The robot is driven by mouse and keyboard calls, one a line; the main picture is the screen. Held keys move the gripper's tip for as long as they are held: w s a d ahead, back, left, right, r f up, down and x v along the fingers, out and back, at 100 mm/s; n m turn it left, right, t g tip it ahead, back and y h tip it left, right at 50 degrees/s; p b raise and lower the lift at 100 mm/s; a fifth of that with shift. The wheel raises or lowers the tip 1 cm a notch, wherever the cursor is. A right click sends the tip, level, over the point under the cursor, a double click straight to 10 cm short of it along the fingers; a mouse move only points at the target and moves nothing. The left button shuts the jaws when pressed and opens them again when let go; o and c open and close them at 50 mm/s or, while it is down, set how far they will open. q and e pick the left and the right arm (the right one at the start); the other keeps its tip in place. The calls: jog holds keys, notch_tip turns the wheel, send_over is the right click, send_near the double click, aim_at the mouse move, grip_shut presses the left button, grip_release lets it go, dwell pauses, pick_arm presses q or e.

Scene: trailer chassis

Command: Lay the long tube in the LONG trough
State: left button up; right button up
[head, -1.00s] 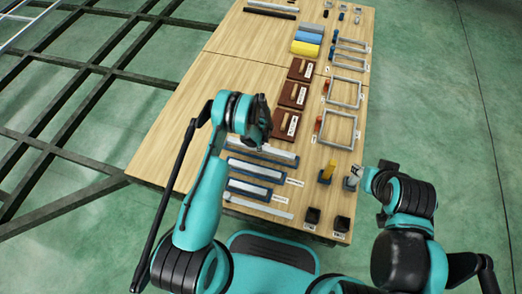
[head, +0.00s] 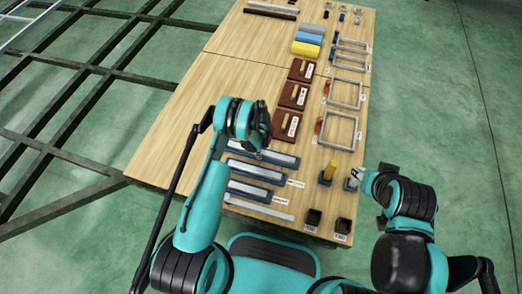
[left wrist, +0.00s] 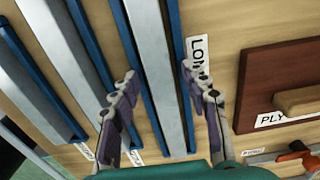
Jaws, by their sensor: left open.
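A long grey tube (left wrist: 152,70) lies in a blue trough (left wrist: 180,60), whose label, partly covered by a finger, begins "LON". In the head view this tube (head: 275,157) shows at the far end of the row of troughs, partly hidden by my left arm. My left gripper (left wrist: 158,76) is open, one finger on each side of the tube and low over the trough; contact cannot be told. It also shows in the head view (head: 258,150). My right gripper (head: 357,175) is beside a small blue holder at the table's right; its jaws are unclear.
Nearer blue troughs (head: 252,191) hold grey bars, and a light grey bar (head: 260,207) lies closest to me. Brown plywood blocks (head: 287,125), grey frames (head: 340,128), a yellow piece (head: 328,172) and dark cups (head: 314,217) stand around. The table's left half (head: 170,140) is clear.

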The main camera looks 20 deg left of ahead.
pick_arm(q)
jog(key=s+r+n+t+p, duration=0.15)
jog(key=r+n, duration=0.25)
jog(key=r, duration=1.6)
jog(key=s+r+n+t+p, duration=0.1)
jog(key=s+r+n+p, duration=0.2)
jog(key=r, duration=1.6)
jog(key=s+r+n+t, duration=0.2)
jog(key=s+r+n, duration=0.3)
jog(key=s+r, duration=0.5)
jog(key=s+r+n+t, duration=0.1)
jog(key=s+n+t, duration=0.1)
jog(key=s+n, duration=0.4)
jog(key=s, duration=0.5)
jog(key=shift+s+r+t, duration=0.2)
jog(key=shift+r+t, duration=0.15)
jog(key=shift+s+a, duration=0.1)
jog(key=shift+a, duration=0.1)
